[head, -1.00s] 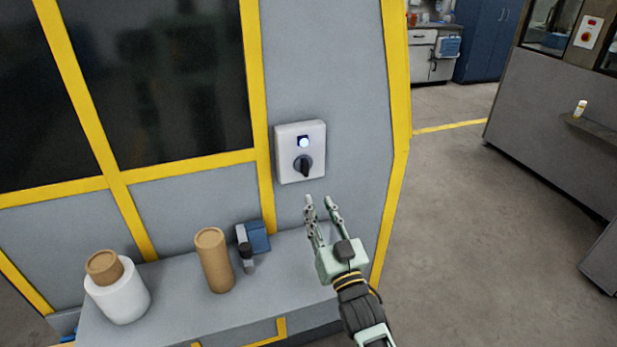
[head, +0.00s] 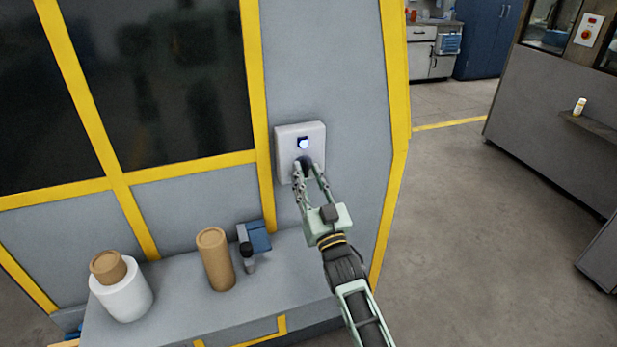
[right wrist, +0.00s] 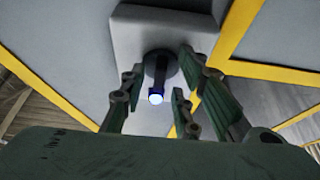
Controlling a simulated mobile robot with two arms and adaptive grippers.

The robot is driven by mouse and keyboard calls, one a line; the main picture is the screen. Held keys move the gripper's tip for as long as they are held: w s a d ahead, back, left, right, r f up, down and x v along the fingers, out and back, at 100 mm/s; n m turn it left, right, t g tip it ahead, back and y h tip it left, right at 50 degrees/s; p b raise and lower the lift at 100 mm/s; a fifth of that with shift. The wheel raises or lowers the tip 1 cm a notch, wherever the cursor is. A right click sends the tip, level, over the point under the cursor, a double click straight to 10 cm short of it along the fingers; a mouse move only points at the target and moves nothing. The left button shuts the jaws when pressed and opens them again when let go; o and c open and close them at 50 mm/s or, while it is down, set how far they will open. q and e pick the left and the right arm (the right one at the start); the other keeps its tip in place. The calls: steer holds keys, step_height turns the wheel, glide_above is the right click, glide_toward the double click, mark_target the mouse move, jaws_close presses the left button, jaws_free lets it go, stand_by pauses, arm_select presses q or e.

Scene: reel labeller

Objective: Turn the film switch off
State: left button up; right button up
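The film switch is a white box (head: 314,133) on the grey machine panel, with a lit white-blue lamp (head: 303,143) above a black rotary knob (head: 304,162). In the right wrist view the knob (right wrist: 160,72) lies between my finger pairs, its handle in line with the lit lamp (right wrist: 155,99). My right gripper (head: 308,168) is open, its fingertips at the knob on either side. I cannot tell whether they touch it. The fingers partly hide the knob in the head view. My left gripper is not in view.
A ledge (head: 180,322) below the switch holds a white roll (head: 122,297) with a brown core, a brown tube (head: 215,260) and a small blue-and-black device (head: 256,238). Yellow frame bars edge the panel. Open floor lies to the right.

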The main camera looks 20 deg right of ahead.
steer(key=shift+c, duration=0.5)
jaws_close()
